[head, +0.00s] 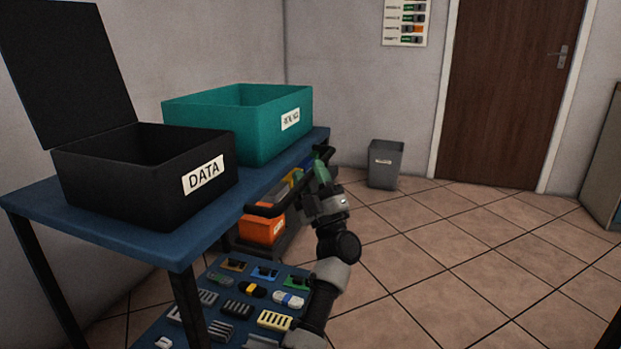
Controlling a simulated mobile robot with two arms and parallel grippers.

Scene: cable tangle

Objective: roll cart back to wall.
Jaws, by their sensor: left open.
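The cart (248,240) stands low beside the blue table, partly hidden by it. Its dark push handle (275,203) runs toward the wall side, and an orange bin (262,229) sits on it. My left gripper (322,165) is at the far end of the handle, with its arm coming up from the bottom of the head view. The gripper is open. I cannot tell whether its fingers are around the handle or only beside it. My right gripper is out of view.
The blue table (213,232) carries an open black DATA box (110,182) and a teal bin (235,130). A blue panel (225,265) with several connectors lies low in front. A grey wastebasket (384,165) stands by the wall, near the door (505,95). The tiled floor at right is clear.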

